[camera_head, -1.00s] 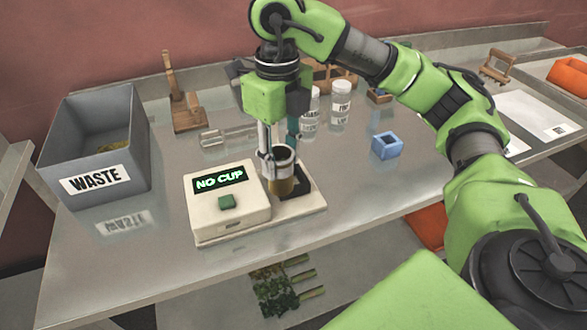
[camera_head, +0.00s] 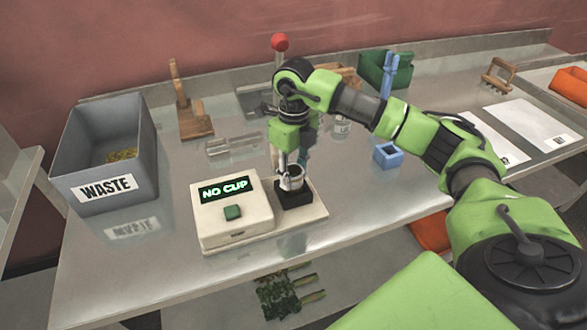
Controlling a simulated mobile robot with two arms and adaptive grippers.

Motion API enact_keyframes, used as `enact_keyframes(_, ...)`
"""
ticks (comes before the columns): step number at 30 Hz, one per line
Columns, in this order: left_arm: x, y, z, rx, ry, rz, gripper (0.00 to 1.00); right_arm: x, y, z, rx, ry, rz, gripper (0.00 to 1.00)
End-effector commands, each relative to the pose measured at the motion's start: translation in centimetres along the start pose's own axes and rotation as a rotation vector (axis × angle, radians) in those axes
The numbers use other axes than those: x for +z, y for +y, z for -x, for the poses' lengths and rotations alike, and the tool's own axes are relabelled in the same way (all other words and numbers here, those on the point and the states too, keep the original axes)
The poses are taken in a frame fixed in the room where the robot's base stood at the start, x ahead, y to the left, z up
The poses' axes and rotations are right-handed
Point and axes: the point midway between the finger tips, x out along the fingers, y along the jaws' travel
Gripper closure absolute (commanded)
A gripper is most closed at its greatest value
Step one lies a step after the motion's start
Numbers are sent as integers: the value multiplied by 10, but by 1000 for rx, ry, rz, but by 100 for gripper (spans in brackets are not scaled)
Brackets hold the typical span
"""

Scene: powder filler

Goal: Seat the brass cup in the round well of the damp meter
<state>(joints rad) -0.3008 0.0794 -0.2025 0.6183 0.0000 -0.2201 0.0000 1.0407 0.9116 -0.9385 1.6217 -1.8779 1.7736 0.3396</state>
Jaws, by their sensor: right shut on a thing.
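The damp meter (camera_head: 236,238) is a cream box with a green button and a lit display reading "NO CUP". A black block (camera_head: 294,199) stands on its base plate at the right, where the round well is. My right gripper (camera_head: 291,166) points straight down over this block and is shut on the brass cup (camera_head: 291,184). The cup is upright, looks greyish here, and its lower part seems hidden in the block. I cannot tell whether it rests on the bottom. The well's opening is hidden by the cup. My left gripper is not in view.
A grey waste bin (camera_head: 130,200) stands at the left. A wooden stand (camera_head: 191,122), a glass piece (camera_head: 231,143), a blue holder (camera_head: 388,155) and a green box (camera_head: 385,70) stand behind. White sheets (camera_head: 530,135) lie at the right. The table's front edge is clear.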

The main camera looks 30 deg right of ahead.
Motion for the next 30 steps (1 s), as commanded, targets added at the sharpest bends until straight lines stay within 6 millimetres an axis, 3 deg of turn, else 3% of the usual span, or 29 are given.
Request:
enact_keyframes(11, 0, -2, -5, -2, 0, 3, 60, 0, 0, -6, 0, -1, 0, 93)
enact_keyframes(12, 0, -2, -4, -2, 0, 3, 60, 0, 0, -4, 0, -1, 0, 56)
enact_keyframes(13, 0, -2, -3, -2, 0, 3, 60, 0, 0, -4, 0, -1, -1, 50)
enact_keyframes(23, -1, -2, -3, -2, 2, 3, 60, 0, 0, -3, 0, -1, -1, 50)
enact_keyframes(26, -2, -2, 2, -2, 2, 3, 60, 0, 0, 2, 1, -1, -1, 50)
enact_keyframes(30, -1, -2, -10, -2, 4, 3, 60, 2, 0, 19, 0, -7, -1, 50)
